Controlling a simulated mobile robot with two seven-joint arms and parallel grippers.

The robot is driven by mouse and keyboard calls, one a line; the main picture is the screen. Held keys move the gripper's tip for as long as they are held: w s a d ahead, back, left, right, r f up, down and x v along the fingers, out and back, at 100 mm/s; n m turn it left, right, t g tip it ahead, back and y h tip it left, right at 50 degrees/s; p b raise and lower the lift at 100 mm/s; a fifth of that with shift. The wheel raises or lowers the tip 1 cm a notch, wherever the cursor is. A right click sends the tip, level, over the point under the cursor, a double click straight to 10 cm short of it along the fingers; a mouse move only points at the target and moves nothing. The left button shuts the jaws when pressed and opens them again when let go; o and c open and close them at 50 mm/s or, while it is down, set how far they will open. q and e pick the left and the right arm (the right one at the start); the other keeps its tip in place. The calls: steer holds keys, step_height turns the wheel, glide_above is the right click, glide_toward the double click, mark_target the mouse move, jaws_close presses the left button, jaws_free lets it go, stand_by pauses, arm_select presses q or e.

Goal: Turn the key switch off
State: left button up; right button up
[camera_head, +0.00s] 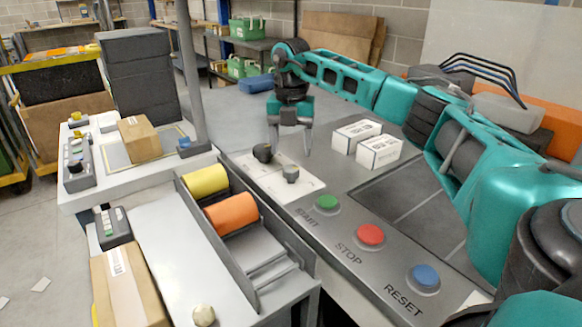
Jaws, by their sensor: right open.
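A pale plate (258,177) on the grey control panel carries two small raised controls. One is a black knob (263,152), the other a grey knob-like piece (290,173). Which of them is the key switch, and how it is turned, I cannot tell. My right gripper (290,150) points down above the far side of the plate. Its two fingers are spread, with nothing between them, and it appears apart from both controls. My left gripper is not in view.
Green START (327,202), red STOP (370,235) and blue RESET (424,276) buttons line the panel's front. Two white boxes (378,152) stand right of my gripper. A tray with yellow (206,181) and orange (232,213) rolls lies left. A post (188,75) rises behind.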

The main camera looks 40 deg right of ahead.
mark_target(291, 168)
step_height(291, 168, down, 4)
steer(key=shift+f, duration=0.25)
steer(key=shift+f+b, duration=0.3)
steer(key=shift+f, duration=0.25)
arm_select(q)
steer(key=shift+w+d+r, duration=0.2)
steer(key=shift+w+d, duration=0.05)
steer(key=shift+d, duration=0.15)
arm_select(e)
steer(key=shift+c, duration=0.3)
steer(key=c, duration=1)
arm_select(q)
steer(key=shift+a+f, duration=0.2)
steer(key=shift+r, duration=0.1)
